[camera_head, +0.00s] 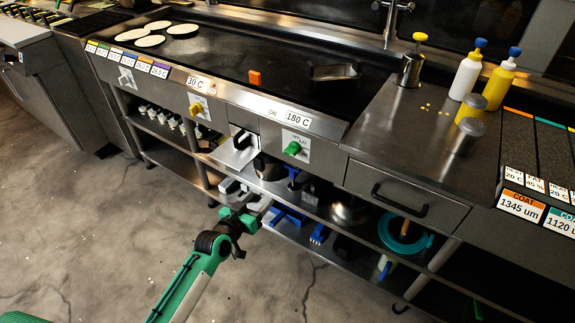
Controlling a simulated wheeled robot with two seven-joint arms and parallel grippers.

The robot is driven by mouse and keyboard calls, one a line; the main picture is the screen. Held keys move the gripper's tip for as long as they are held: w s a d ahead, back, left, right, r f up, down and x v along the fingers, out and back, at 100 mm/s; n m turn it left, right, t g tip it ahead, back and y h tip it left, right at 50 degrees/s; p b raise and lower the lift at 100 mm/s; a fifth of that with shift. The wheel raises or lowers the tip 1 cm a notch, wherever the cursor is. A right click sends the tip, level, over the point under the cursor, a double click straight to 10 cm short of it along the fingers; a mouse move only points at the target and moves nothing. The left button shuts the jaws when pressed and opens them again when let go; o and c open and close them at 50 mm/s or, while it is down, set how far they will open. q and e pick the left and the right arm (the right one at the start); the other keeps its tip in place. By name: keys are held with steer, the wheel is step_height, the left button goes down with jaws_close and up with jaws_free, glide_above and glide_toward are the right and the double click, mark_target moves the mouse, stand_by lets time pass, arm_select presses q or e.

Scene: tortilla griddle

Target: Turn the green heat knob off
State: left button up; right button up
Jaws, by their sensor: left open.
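The green heat knob (292,148) sits on a white plate on the griddle's front panel, below a label reading 180 C (298,120). The small print on its plate is too small to read surely. My left gripper (244,190) is open, below and to the left of the green knob and apart from it, in front of the lower shelf. Its fingers are small and partly merge with the shelf items behind. My right gripper is not in view.
Tortillas (183,30) lie on the griddle's far left. Shelves below hold blue tools. Floor in front is clear.

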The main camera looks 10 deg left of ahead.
arm_select(q)
steer(key=t+h+b, duration=0.1)
steer(key=t+h, duration=0.1)
glide_toward(288, 153)
steer(key=v, duration=0.4)
steer(key=shift+m, duration=0.3)
steer(key=x, duration=1.2)
steer(key=shift+w+d+b, duration=0.1)
steer(key=shift+w+b, duration=0.05)
steer(key=shift+b, duration=0.2)
steer(key=shift+w+d, duration=0.15)
steer(key=shift+w, duration=0.15)
steer(key=shift+w+d, duration=0.15)
steer(key=shift+w, duration=0.15)
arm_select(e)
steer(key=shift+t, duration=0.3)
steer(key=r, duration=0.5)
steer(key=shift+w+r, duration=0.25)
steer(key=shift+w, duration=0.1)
arm_select(q)
steer(key=shift+c, duration=0.2)
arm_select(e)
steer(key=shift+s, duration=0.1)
arm_select(q)
steer(key=c, duration=0.9)
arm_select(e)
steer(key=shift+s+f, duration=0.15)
